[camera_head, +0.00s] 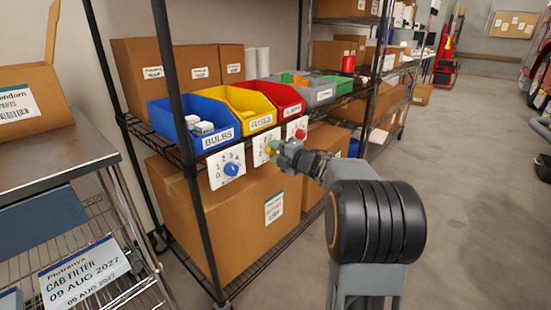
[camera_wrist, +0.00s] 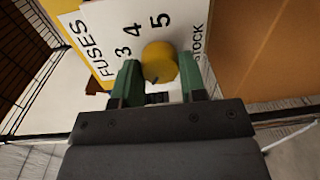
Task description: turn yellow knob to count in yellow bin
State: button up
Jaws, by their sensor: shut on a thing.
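The yellow knob (camera_wrist: 160,60) sits on a white dial plate (camera_wrist: 108,38) marked FUSES, with the digits 3, 4 and 5 showing beside the knob. My gripper (camera_wrist: 160,82) has its green fingers on either side of the knob and is shut on it. A small dark mark shows on the knob; which digit it points to I cannot tell. In the head view the knob (camera_head: 271,147) is small and partly covered by my gripper (camera_head: 277,151). The yellow bin (camera_head: 255,109) stands on the shelf above the plate; no contents are discernible in it.
A shelf post (camera_head: 182,120) rises at left.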

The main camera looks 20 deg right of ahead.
jog(key=shift+n+b, duration=0.4)
jog(key=shift+n, duration=0.2)
jog(key=o, duration=0.9)
jog(key=shift+p+v, duration=2)
jog(key=shift+v, duration=4.95)
